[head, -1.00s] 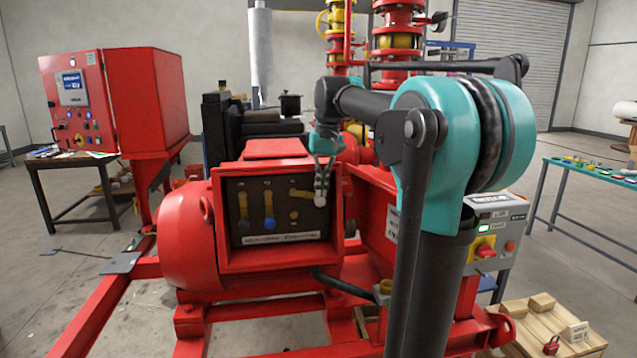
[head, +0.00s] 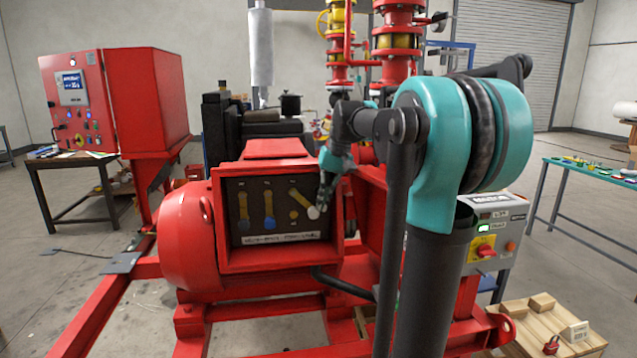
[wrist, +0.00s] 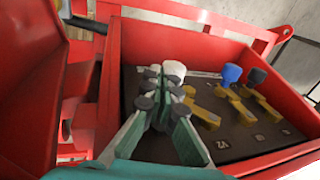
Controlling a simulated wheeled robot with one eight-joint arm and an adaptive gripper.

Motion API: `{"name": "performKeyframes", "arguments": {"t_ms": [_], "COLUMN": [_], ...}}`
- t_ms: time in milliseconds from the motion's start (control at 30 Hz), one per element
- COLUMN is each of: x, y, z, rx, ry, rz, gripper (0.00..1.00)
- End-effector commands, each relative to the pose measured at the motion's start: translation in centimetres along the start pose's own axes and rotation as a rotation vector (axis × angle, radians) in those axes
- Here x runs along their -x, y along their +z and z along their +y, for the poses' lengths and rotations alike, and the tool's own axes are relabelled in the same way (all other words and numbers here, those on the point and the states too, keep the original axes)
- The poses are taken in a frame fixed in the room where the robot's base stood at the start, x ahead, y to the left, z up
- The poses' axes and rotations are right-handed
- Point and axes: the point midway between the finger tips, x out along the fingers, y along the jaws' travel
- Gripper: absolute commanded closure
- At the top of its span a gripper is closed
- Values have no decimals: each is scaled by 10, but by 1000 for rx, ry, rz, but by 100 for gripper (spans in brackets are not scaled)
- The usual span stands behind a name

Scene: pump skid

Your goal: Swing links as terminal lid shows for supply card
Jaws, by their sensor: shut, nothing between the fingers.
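The open red terminal box (head: 222,262) holds three yellow links on a dark board. The left link (head: 243,204) with a dark knob and the middle link (head: 269,203) with a blue knob (head: 269,223) hang straight down. The right link (head: 301,196) slants down to the right, its white knob (head: 314,212) clear of the brass stud (head: 294,215) below its pivot. My gripper (head: 323,204) is shut and empty, fingertips right beside the white knob. The wrist view shows the fingers (wrist: 157,85) by that knob (wrist: 174,70); contact is unclear. I cannot make out a lid diagram.
The red box walls (wrist: 215,40) stand close around my fingers. A red control cabinet (head: 78,95) is at the left, a grey switch box (head: 490,245) at the right.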

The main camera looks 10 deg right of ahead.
Motion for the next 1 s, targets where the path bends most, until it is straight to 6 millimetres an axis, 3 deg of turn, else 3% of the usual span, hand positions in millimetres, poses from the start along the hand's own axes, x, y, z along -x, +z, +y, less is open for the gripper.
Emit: {"name": "performKeyframes", "arguments": {"t_ms": [567,767,1000], "x": [4,33,82], "y": [0,0,0], "z": [0,0,0], "rx": [0,-2,-1], "ry": [0,0,0], "rz": [0,0,0], "gripper": [100,100,100]}}
